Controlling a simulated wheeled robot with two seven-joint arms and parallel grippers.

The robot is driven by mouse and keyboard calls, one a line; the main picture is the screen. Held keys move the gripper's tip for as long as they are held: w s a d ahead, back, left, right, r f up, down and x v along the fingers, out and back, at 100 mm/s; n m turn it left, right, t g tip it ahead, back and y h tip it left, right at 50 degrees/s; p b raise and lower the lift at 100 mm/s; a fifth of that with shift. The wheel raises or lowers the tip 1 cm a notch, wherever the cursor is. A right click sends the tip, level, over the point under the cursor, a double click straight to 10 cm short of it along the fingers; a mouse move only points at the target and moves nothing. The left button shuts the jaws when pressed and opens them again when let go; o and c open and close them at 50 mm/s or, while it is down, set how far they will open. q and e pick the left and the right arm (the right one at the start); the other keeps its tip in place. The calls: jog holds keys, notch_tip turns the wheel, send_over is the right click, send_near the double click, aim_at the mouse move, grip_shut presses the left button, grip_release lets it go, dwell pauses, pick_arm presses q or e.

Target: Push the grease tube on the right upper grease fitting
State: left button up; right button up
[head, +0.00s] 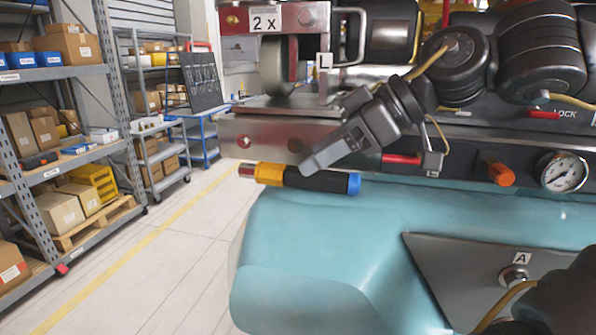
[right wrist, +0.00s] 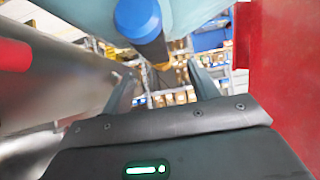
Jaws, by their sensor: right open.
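The grease tube (head: 271,174) has a metal tip at left, a yellow section, a black body and a blue end cap. It lies roughly level along the top edge of the teal body in the head view. My right gripper (head: 314,164) is open, its fingers at the tube's black part. In the right wrist view the blue cap and dark body (right wrist: 138,20) show ahead of the open fingers (right wrist: 161,75); contact cannot be told. Small round fittings sit on the metal beam (head: 243,141) and the upper red panel (head: 232,20); which is the right upper grease fitting is unclear.
The teal body (head: 330,240) fills the lower middle. A gauge (head: 563,172) and orange knob (head: 500,174) sit at right. A plate marked A (head: 450,275) lies below them. Storage shelves (head: 75,150) stand at left, beside clear floor.

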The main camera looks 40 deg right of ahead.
aim_at(297, 170)
jog(key=shift+a+f, duration=0.1)
jog(key=shift+w+a+f+p, duration=0.1)
jog(key=shift+a+f+p, duration=0.05)
jog(key=shift+p, duration=0.2)
jog(key=x, duration=0.1)
jog(key=p+x, duration=0.1)
jog(key=x, duration=0.2)
jog(key=shift+w+f+p, duration=0.35)
pick_arm(q)
jog(key=shift+w+r, duration=0.25)
jog(key=shift+r, duration=0.95)
pick_arm(e)
jog(key=shift+s, duration=0.15)
jog(key=shift+c, duration=0.2)
grip_shut()
jog(key=shift+r, duration=0.1)
